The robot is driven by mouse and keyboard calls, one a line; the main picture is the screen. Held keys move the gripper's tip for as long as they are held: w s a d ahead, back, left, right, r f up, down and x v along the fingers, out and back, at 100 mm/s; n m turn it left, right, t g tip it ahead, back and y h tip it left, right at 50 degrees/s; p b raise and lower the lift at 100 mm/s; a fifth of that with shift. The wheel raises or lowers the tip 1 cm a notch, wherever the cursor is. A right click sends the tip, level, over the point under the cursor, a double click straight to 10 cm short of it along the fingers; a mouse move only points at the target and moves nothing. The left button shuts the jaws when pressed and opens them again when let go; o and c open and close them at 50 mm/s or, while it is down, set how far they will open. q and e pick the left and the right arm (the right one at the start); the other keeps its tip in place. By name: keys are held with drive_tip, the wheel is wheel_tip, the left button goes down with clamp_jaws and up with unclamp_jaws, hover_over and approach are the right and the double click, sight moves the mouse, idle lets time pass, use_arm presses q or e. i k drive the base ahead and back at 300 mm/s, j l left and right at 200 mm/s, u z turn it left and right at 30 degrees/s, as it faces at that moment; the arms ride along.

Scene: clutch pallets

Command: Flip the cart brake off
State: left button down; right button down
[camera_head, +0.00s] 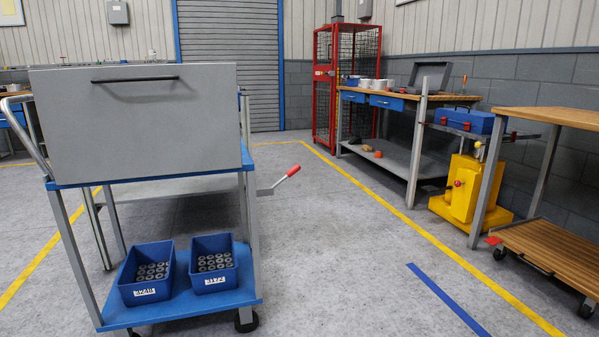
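The cart (251,210) stands at the left, with a blue frame, grey legs, black wheels and a bent metal push handle (28,135) at its left end. A lever with a red grip (294,170) sticks out from the cart's right side on a short metal rod and slants up to the right. It looks like the brake lever. A large grey box (140,128) with a dark bar handle stands on the cart's top and hides part of it. Neither of my grippers shows in the head view.
Two blue bins (146,272) (213,263) with round metal parts sit on the cart's lower shelf. A wooden dolly (553,250), workbenches and a yellow machine (462,195) line the right side. The grey floor right of the cart is clear.

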sight(297, 167)
drive_tip(key=i+l+u, duration=0.35)
drive_tip(key=i+l, duration=0.15)
drive_tip(key=i, duration=0.3)
drive_tip(key=i+l+u, duration=0.35)
drive_tip(key=i+l, duration=0.35)
drive_tip(key=i+l+u, duration=0.35)
drive_tip(key=i+l, duration=0.35)
drive_tip(key=l, duration=0.2)
